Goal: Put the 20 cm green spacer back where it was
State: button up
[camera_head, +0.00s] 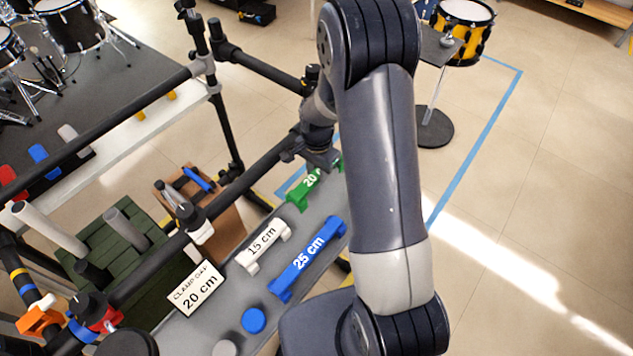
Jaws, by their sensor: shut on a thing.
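The green spacer (300,197), marked "20" with the rest of its label covered, is at the far end of the grey tray (228,297). My gripper (322,160) is shut on the green spacer, over its upper part.
A white 15 cm spacer (263,246) and a blue 25 cm spacer (308,259) lie nearer on the tray. A "CLAMP GAP 20 cm" card (197,288) and a blue disc (254,320) are closer still. A black rail (245,178) runs close along the tray's left side.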

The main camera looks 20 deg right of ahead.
aim_at(317, 174)
jog(key=shift+f, duration=2.5)
jog(key=shift+f, duration=0.15)
jog(key=o, duration=1.1)
notch_tip(317, 174, up, 12)
jog(key=shift+r, duration=0.2)
jog(key=shift+f, duration=0.15)
